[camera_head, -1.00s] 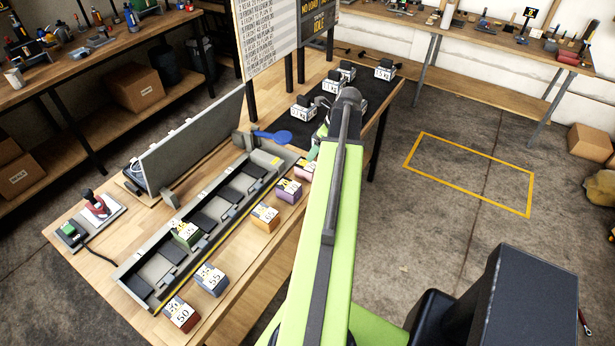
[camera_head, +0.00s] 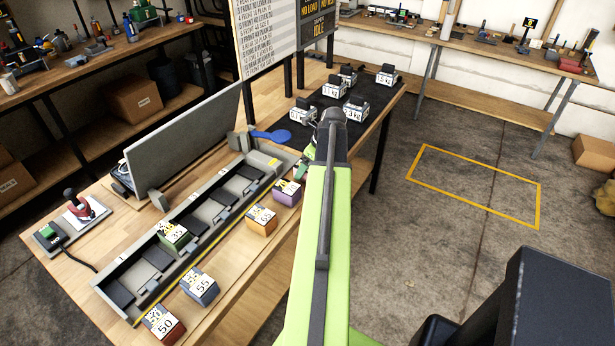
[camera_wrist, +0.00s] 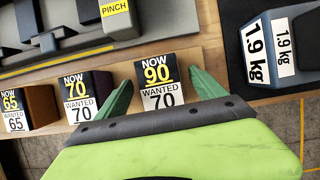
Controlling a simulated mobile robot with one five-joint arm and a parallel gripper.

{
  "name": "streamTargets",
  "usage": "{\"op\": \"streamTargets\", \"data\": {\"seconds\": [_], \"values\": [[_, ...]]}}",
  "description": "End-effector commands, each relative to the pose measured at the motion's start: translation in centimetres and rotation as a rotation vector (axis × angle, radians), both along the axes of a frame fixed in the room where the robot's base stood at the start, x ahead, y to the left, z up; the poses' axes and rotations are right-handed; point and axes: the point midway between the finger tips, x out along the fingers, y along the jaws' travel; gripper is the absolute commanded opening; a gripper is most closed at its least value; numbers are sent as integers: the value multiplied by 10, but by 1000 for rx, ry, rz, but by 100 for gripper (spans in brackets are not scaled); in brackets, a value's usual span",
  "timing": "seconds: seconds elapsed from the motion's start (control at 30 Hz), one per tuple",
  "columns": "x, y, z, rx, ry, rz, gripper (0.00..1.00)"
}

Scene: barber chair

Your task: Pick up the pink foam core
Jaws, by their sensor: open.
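In the wrist view, a block labelled NOW 90, WANTED 70 (camera_wrist: 158,82) stands at the bench edge between the two green fingers of my gripper (camera_wrist: 162,88). The fingers are open, one on either side of it; whether they touch it I cannot tell. It matches the place of the pink foam core at the end of the block row. Its label covers most of what shows there, so its pink is not clear. In the head view my arm and gripper hide most of it.
Left of it stand a purple block (camera_head: 287,192), labelled 70 in the wrist view (camera_wrist: 88,94), and an orange block (camera_head: 261,219). A slotted grey tray (camera_head: 205,214) lies behind. A dark mat (camera_head: 378,98) with 1.9 kg weights (camera_wrist: 270,48) is to the right.

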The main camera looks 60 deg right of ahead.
Motion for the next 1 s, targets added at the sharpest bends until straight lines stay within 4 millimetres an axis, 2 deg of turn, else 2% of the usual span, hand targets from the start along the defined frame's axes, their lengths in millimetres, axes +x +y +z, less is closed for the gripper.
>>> {"op": "streamTargets", "data": {"seconds": [0.1,0.6,0.87,1.0], "values": [[0,0,2,0,0,0,77],[0,0,2,0,0,1,12],[0,0,3,0,0,1,12],[0,0,14,0,0,1,12]]}}
